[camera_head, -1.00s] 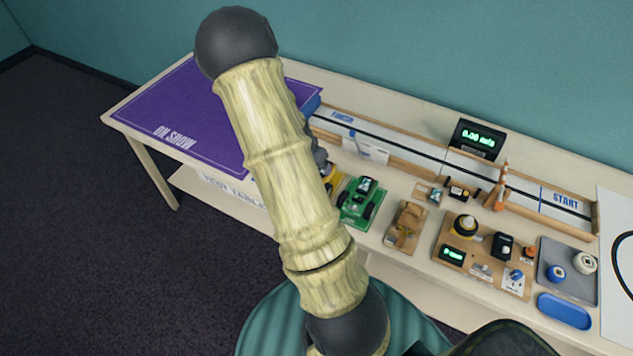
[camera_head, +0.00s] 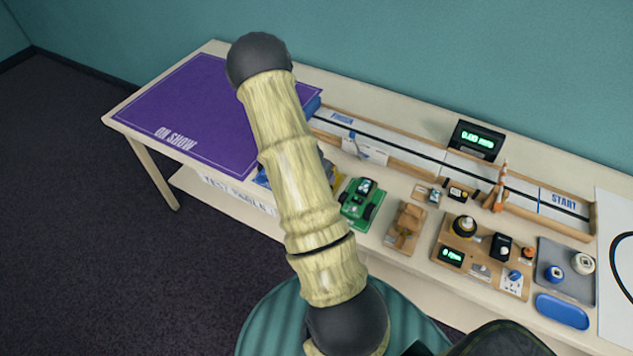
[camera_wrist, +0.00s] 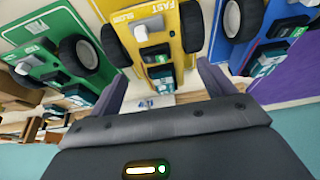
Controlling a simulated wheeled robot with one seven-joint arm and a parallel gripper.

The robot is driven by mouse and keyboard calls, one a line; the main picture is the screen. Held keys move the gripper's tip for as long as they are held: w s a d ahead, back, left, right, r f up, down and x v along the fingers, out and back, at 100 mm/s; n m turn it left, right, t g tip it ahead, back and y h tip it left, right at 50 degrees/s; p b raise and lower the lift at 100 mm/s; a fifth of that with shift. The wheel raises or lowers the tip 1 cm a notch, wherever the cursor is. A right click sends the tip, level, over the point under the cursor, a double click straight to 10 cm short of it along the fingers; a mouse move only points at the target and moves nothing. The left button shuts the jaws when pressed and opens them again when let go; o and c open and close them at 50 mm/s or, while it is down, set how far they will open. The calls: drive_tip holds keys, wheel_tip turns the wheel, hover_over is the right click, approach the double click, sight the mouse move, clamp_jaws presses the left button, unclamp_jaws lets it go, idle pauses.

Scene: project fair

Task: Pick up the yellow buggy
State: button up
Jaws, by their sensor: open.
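The yellow buggy (camera_wrist: 168,45) is in the upper middle of the wrist view, marked FAST, with dark wheels at its sides. Its upper part is cut off by the picture's edge. My gripper (camera_wrist: 163,72) is open, with one finger on each side of the yellow buggy's near end. I cannot tell whether the fingers touch it. In the head view only a sliver of the yellow buggy (camera_head: 337,180) shows beside my arm, which hides the rest and most of the gripper.
A green buggy (camera_wrist: 45,50) stands to the left in the wrist view, a blue buggy (camera_wrist: 245,40) to the right, both close by. In the head view the green buggy (camera_head: 361,203) is right of my arm, near a wooden block (camera_head: 405,228). A purple mat (camera_head: 200,115) is bare.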

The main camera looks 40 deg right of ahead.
drive_tip(key=shift+x, duration=1.75)
drive_tip(key=shift+d+r, duration=0.1)
drive_tip(key=shift+r, duration=0.05)
drive_tip(key=c, duration=0.9)
